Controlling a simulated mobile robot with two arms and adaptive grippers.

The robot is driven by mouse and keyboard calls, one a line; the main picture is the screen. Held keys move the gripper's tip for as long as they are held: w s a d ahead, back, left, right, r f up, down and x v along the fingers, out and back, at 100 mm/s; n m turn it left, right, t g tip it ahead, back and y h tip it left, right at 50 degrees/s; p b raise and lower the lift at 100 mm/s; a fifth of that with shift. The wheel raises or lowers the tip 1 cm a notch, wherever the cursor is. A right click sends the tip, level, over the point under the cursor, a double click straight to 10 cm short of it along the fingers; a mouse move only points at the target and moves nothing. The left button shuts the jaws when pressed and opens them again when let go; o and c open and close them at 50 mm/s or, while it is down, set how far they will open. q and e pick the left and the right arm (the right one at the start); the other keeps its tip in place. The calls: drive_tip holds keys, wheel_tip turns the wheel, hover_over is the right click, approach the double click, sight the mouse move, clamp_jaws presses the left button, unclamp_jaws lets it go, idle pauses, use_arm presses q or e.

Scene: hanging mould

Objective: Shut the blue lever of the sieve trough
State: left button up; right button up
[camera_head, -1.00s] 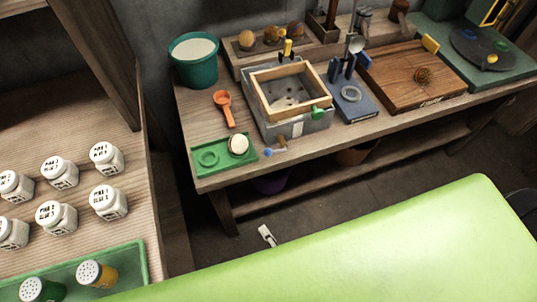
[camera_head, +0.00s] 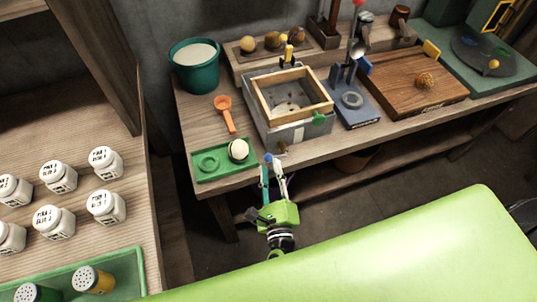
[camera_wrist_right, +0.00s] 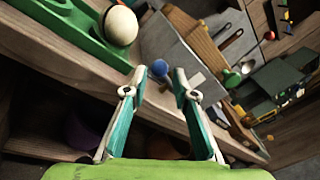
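The sieve trough (camera_head: 300,132) is a grey box with a wooden frame (camera_head: 325,105) on top, on the workbench. Its blue lever knob (camera_head: 267,158) sticks out at the lower front corner, by the bench edge. The knob also shows in the right wrist view (camera_wrist_right: 160,68), just beyond and between the fingertips. My right gripper (camera_head: 271,166) is open, pointing up at the knob from the front of the bench. In the wrist view its two fingers (camera_wrist_right: 158,86) stand apart with nothing between them. Contact with the knob cannot be told. My left gripper is not in view.
A green tray (camera_head: 225,170) with a pale ball (camera_head: 239,149) lies left of the lever. A green knob (camera_head: 319,118) sits on the trough's right front. A blue stand (camera_head: 355,110) is to the right. The floor gap before the bench is free.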

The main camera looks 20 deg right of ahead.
sight(268, 157)
drive_tip(key=w, duration=0.3)
drive_tip(key=w+d, duration=0.1)
drive_tip(key=w, duration=0.1)
clamp_jaws()
